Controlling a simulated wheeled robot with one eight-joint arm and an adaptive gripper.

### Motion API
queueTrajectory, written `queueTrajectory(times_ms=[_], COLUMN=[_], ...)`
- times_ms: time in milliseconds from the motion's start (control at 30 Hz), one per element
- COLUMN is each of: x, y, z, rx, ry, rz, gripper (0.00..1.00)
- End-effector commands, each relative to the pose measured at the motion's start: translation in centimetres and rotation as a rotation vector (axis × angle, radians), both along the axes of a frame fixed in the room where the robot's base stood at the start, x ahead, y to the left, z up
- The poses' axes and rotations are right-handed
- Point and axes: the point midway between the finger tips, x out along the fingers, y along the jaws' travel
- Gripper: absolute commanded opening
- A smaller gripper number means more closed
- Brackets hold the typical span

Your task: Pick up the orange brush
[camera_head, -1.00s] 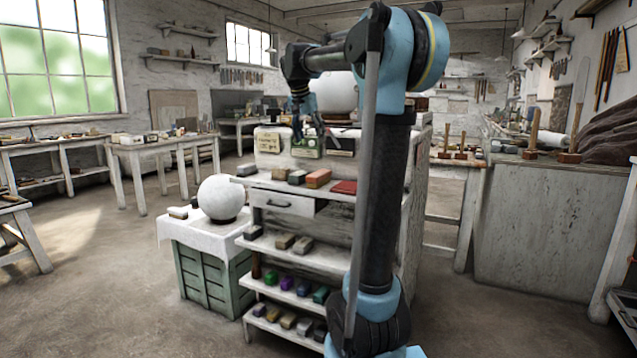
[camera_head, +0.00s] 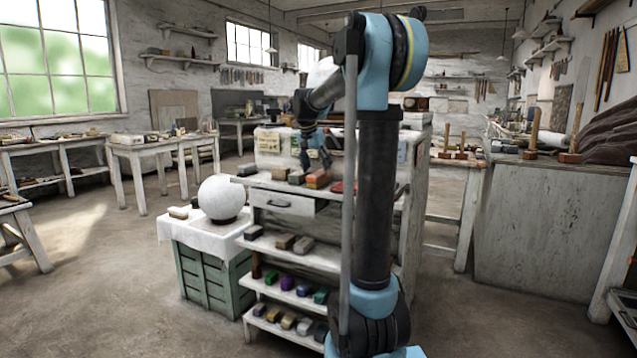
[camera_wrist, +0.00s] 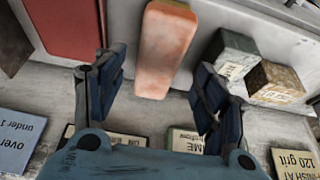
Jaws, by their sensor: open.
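The orange brush (camera_head: 319,179) is a block lying on the upper shelf of the white shelf unit. In the wrist view the orange brush (camera_wrist: 167,48) lies lengthwise just beyond the fingers, centred between them, with a paler end toward me. My gripper (camera_head: 318,161) is above the brush in the head view. In the wrist view my gripper (camera_wrist: 160,92) has its two dark fingers spread apart with nothing between them. I cannot tell the exact height of the fingertips over the brush.
A red block (camera_wrist: 68,25) lies left of the brush. A white sphere (camera_head: 222,198) sits on a cloth-covered green crate. Lower shelves hold several coloured blocks.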

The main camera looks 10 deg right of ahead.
Motion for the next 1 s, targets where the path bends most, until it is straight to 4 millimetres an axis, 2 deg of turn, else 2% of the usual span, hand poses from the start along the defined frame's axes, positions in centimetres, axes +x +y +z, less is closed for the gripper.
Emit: queueTrajectory(times_ms=[100, 300, 600, 833, 1000], x=[0.3, 0.9, 1.0, 1.0, 1.0], y=[-0.5, -0.9, -1.0, -1.0, -1.0], z=[-1.6, -3.6, -4.0, -3.9, -3.9], rx=[0.000, 0.001, 0.000, 0.000, 0.000], ry=[0.000, 0.000, 0.000, 0.000, 0.000], rz=[-0.001, 0.001, 0.001, 0.001, 0.001], gripper=[0.65, 0.65, 0.65, 0.14, 0.14])
